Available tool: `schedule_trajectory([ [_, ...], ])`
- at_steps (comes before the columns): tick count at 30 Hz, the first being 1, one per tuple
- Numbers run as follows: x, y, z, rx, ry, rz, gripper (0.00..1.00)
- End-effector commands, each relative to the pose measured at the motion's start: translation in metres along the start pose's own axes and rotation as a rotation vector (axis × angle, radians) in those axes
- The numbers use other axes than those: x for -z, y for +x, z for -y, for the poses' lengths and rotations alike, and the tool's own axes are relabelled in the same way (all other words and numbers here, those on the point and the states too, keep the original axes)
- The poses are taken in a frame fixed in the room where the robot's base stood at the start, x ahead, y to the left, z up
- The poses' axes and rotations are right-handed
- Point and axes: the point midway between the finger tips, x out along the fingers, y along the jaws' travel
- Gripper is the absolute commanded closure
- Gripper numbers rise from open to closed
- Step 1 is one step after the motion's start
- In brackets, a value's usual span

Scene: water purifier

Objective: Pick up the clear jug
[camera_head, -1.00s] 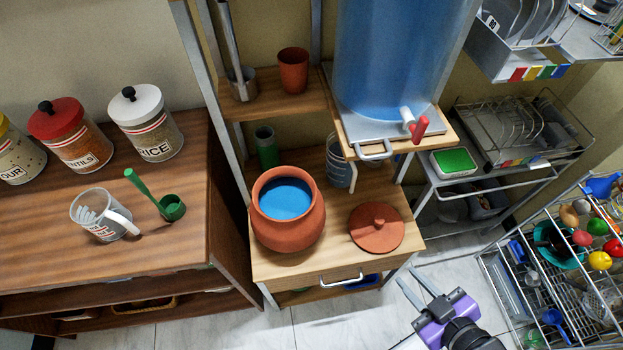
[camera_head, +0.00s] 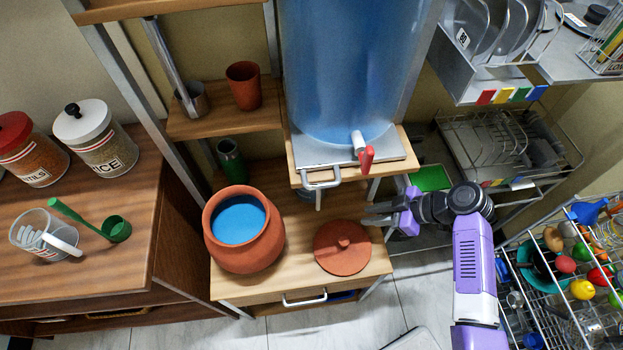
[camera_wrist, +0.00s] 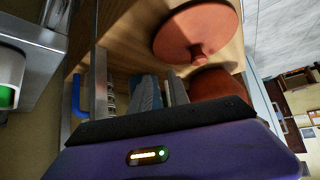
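A clear, bluish jug (camera_head: 306,193) with a white handle stands on the wooden shelf below the water tank. In the head view the tank's platform hides most of it. My gripper (camera_head: 368,214) reaches in from the right beneath the tank's tap, level with the shelf. In the wrist view a grey-blue ribbed shape, which looks like the jug (camera_wrist: 146,92), shows between the two separated fingers (camera_wrist: 139,88). The gripper is open; I cannot tell whether a finger touches the jug. Another clear jug with a white handle (camera_head: 38,236) stands on the left counter.
A terracotta pot (camera_head: 243,250) of blue water and its lid (camera_head: 341,250) occupy the shelf's front. A dish rack (camera_head: 500,140) and a basket trolley (camera_head: 535,275) stand to the right.

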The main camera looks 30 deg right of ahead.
Motion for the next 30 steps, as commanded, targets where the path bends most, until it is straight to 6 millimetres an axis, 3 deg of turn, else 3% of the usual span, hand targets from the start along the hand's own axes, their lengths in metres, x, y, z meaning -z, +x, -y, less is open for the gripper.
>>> schedule_trajectory([
  [15,0.066,0.064,0.001,0.002,-0.002,0.0,0.78],
  [25,0.084,0.082,0.001,0.002,-0.002,0.0,0.78],
  [30,0.081,0.111,0.001,0.002,0.0,0.002,0.78],
])
